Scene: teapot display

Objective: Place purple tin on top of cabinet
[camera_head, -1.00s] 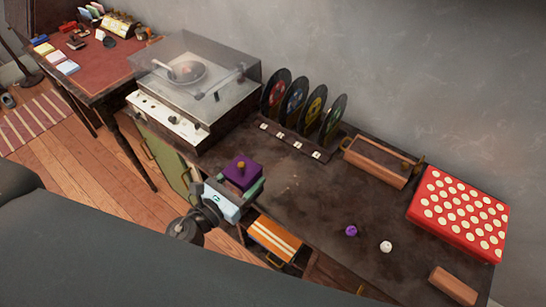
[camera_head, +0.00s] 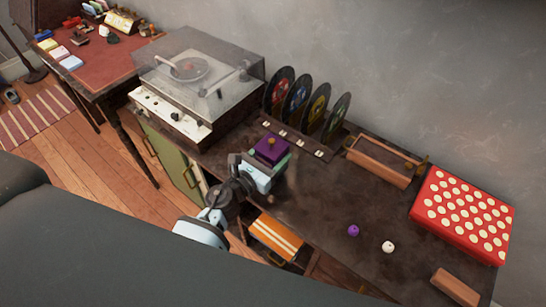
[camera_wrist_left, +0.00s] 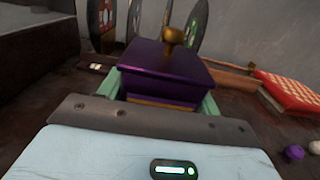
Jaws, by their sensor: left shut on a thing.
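The purple tin (camera_head: 270,149) is a square box with a gold knob on its lid. My left gripper (camera_head: 266,166) is shut on it, with green fingers on either side. The tin is upright over the dark cabinet top (camera_head: 318,198), in front of the record rack. In the left wrist view the tin (camera_wrist_left: 165,70) fills the middle between the fingers (camera_wrist_left: 160,95). Its underside is hidden, so I cannot tell whether it touches the cabinet top. My right gripper is not in view.
A record player (camera_head: 192,85) stands to the left and several records in a rack (camera_head: 297,143) behind. A brown wooden tray (camera_head: 378,165), a red dotted box (camera_head: 462,214), a purple ball (camera_head: 353,230) and a white ball (camera_head: 388,246) are to the right. The cabinet's middle is bare.

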